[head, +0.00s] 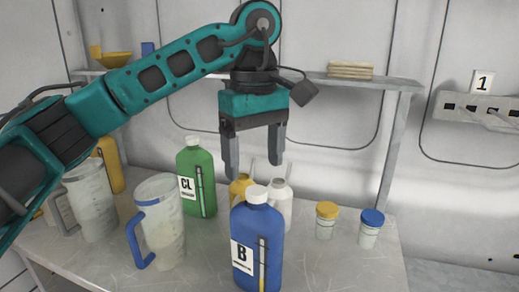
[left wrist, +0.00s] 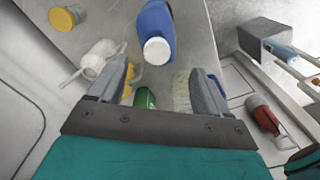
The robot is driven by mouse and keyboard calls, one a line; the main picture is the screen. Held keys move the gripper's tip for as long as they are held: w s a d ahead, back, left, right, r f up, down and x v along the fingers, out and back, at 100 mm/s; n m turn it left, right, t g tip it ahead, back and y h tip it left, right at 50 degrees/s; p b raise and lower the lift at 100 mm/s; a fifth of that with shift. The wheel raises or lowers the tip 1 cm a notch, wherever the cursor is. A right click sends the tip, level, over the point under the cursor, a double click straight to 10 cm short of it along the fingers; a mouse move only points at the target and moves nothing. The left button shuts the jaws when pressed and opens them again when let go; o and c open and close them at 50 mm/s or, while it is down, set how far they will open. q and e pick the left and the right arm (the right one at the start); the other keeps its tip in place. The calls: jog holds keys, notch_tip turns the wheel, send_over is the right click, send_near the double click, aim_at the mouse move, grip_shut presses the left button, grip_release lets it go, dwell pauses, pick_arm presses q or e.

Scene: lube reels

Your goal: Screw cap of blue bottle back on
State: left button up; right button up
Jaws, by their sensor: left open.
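The blue bottle (head: 270,240), labelled B, stands upright on the table near the front edge. A white cap (head: 257,194) sits on its neck; I cannot tell how tight it is. My left gripper (head: 254,165) points down above the bottle, with its fingers apart and nothing between them. In the left wrist view the blue bottle (left wrist: 154,20) and its white cap (left wrist: 157,50) lie just beyond the fingertips of my left gripper (left wrist: 157,72), roughly centred between them. The cap appears apart from both fingers. My right gripper is not in view.
The table (head: 340,262) also holds a green bottle (head: 200,190) labelled CL, clear jugs (head: 160,220) at left, and yellow and white cans (head: 281,205) close behind the blue bottle. Yellow-lidded (head: 326,220) and blue-lidded (head: 370,228) jars stand right. A shelf (head: 375,82) runs behind.

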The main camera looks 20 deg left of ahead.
aim_at(259, 192)
pick_arm(q)
jog(key=d+r, duration=0.1)
jog(key=d+r+n+y, duration=0.1)
jog(key=d, duration=0.1)
jog(key=d+r+n+y, duration=0.1)
jog(key=shift+s+d+r+b, duration=0.1)
jog(key=shift+s+d+b, duration=0.1)
jog(key=shift+b, duration=0.15)
jog(key=shift+c, duration=0.3)
notch_tip(259, 192, up, 4)
jog(key=d+n+y, duration=0.2)
jog(key=n, duration=0.1)
jog(key=shift+n+t, duration=0.3)
jog(key=shift+t, duration=0.1)
jog(key=b+x, duration=0.1)
jog(key=x, duration=0.4)
jog(key=b+x, duration=0.1)
jog(key=x, duration=0.5)
jog(key=shift+s+a, duration=0.25)
jog(key=shift+x, duration=0.95)
jog(key=shift+d, duration=0.1)
jog(key=c, duration=1.1)
jog(key=m, duration=0.1)
jog(key=m+t, duration=0.1)
jog(key=m, duration=0.3)
jog(key=shift+s+t, duration=0.3)
jog(key=shift+t, duration=0.1)
